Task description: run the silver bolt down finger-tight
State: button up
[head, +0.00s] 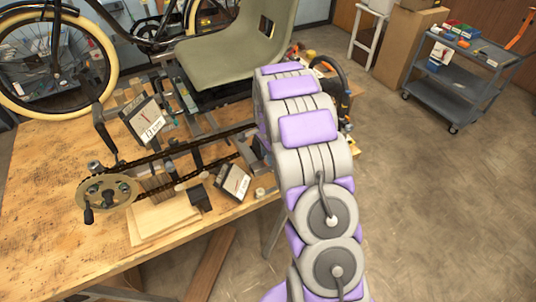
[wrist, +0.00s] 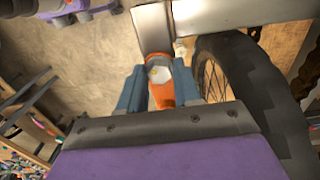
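In the wrist view, a pale silver bolt head (wrist: 159,74) shows at the upper part of an orange piece (wrist: 163,92), close below a grey metal frame bar (wrist: 153,28). My gripper (wrist: 160,80) has its two blue-grey fingers on either side of the bolt head and the orange piece. I cannot tell whether the fingers touch or squeeze either one. The bolt's shank is hidden, so how deep it sits does not show. In the head view my arm hides the gripper and the bolt.
A black-tyred wheel (wrist: 245,85) stands close to the right finger. A second frame bar (wrist: 235,12) crosses above it. In the head view, the trike's seat (head: 232,55), chainring (head: 107,193) and small boxes crowd the wooden bench (head: 50,225). A grey cart (head: 455,80) stands far right; the floor between is clear.

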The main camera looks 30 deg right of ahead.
jog(key=shift+c, duration=1.1)
jog(key=shift+w+m, duration=0.1)
jog(key=shift+m, duration=0.8)
jog(key=shift+m, duration=0.8)
jog(key=shift+m, duration=0.4)
jog(key=shift+m+p, duration=0.3)
jog(key=shift+m, duration=0.2)
